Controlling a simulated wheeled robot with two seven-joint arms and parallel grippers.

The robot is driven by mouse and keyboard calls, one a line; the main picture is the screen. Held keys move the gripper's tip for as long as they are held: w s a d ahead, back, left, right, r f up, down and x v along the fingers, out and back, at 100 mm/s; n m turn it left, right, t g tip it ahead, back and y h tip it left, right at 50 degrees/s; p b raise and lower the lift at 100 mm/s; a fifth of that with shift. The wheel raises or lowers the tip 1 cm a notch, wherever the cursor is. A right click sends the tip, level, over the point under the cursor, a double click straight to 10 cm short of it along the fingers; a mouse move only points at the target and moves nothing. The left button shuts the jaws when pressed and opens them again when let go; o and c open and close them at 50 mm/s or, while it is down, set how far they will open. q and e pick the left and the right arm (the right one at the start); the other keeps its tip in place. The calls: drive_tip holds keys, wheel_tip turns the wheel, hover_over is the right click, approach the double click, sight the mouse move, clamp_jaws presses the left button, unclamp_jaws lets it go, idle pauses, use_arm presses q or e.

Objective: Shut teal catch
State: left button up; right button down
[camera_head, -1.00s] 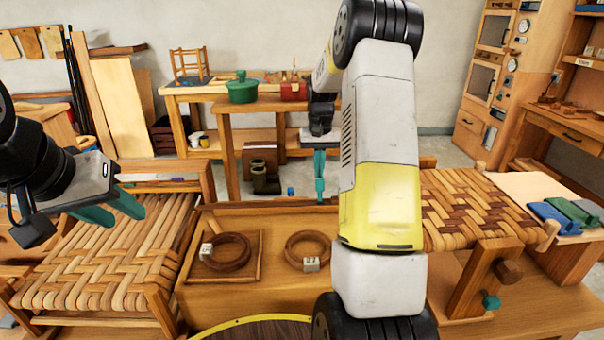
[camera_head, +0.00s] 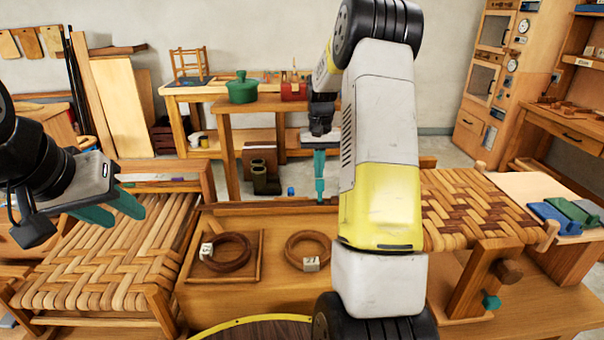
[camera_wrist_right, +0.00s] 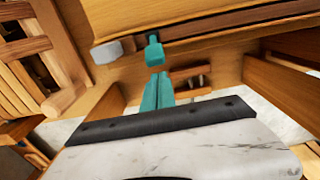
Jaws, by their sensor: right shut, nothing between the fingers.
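A small teal piece with a knob-like end, which looks like the teal catch (camera_wrist_right: 154,53), shows in the right wrist view against a dark brown rail. My right gripper (camera_wrist_right: 159,78) is shut and empty, its teal fingertips close to this piece; I cannot tell whether they touch. In the head view the right gripper (camera_head: 320,196) points down at the back edge of the wooden bench, and the catch cannot be told apart from the teal fingers. My left gripper (camera_head: 122,212) is open and empty at the left, above a woven seat (camera_head: 100,260).
A pale grey block (camera_wrist_right: 107,50) sits at the rail's end. Two brown rings (camera_head: 228,252) (camera_head: 307,250) lie on the bench (camera_head: 270,295), one in a tray. Another woven seat (camera_head: 470,205) is at the right.

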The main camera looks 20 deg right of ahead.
sight(320, 184)
drive_tip(key=shift+f, duration=0.15)
drive_tip(key=shift+f, duration=0.95)
drive_tip(key=shift+s+a, duration=0.2)
drive_tip(key=shift+s, duration=0.55)
drive_tip(key=shift+s+a, duration=0.2)
drive_tip(key=shift+s, duration=0.55)
drive_tip(key=shift+s+a, duration=0.2)
drive_tip(key=shift+s, duration=0.55)
drive_tip(key=shift+w, duration=0.1)
drive_tip(key=shift+w+d+r, duration=0.1)
drive_tip(key=shift+w+r, duration=0.1)
drive_tip(key=shift+r, duration=0.7)
drive_tip(key=shift+w+d+r, duration=0.1)
drive_tip(key=shift+w+r, duration=0.1)
drive_tip(key=shift+r, duration=0.85)
drive_tip(key=shift+w+r, duration=0.15)
drive_tip(key=shift+r, duration=0.9)
drive_tip(key=shift+w+d+r, duration=0.1)
drive_tip(key=shift+w+r, duration=0.1)
drive_tip(key=shift+r, duration=0.85)
